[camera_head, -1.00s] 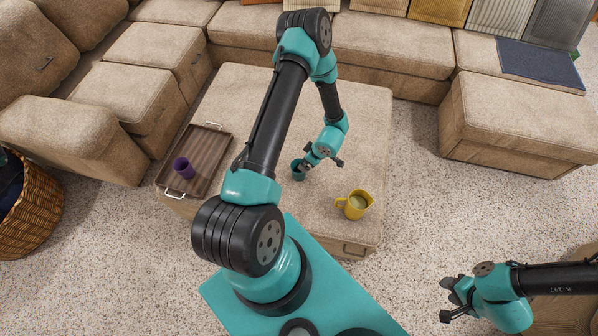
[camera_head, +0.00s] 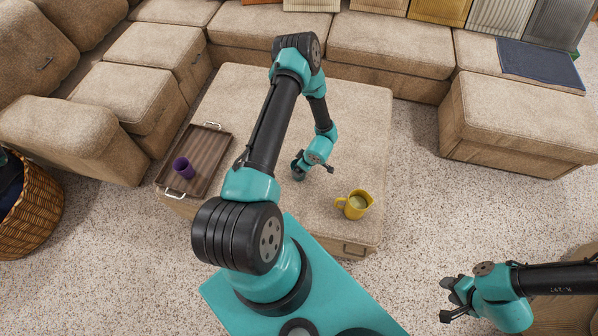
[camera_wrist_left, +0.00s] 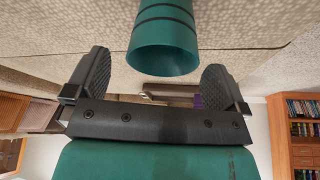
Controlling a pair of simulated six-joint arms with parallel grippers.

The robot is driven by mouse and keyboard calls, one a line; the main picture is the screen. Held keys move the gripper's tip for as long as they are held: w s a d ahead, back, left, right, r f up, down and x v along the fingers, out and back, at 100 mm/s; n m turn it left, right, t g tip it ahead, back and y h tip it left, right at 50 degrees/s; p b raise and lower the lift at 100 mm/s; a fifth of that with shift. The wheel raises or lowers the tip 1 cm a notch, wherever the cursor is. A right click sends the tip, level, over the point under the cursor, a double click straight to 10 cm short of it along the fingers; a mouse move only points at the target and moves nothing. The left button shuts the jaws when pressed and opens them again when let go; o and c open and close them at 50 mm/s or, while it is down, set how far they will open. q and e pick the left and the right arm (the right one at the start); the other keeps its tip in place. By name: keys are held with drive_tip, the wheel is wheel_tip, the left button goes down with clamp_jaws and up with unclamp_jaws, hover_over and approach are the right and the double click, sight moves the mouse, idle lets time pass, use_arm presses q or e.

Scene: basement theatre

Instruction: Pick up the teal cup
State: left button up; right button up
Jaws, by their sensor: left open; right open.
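The teal cup (camera_head: 298,175) stands on the beige ottoman, partly hidden by my left gripper (camera_head: 313,167), which is right at it. In the left wrist view the teal cup (camera_wrist_left: 163,48) has its open mouth towards the camera and lies between the two black fingers. The left gripper (camera_wrist_left: 155,75) is open, with a gap to the left finger and the cup's edge close to the right finger. Whether it touches the right finger I cannot tell. My right gripper (camera_head: 447,299) is open and empty at the lower right, far from the cup.
A yellow mug (camera_head: 355,204) stands right of the teal cup on the ottoman (camera_head: 357,125). A brown tray (camera_head: 211,150) with a purple cup (camera_head: 183,168) is at the left. The ottoman's back right is clear. Sofas surround it; a wicker basket (camera_head: 38,222) stands far left.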

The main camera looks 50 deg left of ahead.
use_arm(q)
drive_tip(key=shift+x, duration=1.9)
drive_tip(key=shift+s, duration=0.15)
drive_tip(key=shift+c, duration=0.4)
drive_tip(key=c, duration=0.8)
drive_tip(key=shift+r, duration=0.15)
drive_tip(key=shift+r, duration=0.55)
drive_tip(key=s+d+r, duration=0.1)
drive_tip(key=s+d, duration=0.2)
drive_tip(key=d, duration=0.1)
drive_tip(key=s+d+r, duration=0.1)
drive_tip(key=s+d, duration=0.3)
drive_tip(key=s+d+r, duration=0.1)
drive_tip(key=s+d, duration=0.2)
drive_tip(key=d, duration=0.1)
drive_tip(key=shift+s+d+r, duration=0.1)
drive_tip(key=shift+s+r, duration=0.2)
drive_tip(key=shift+r, duration=0.05)
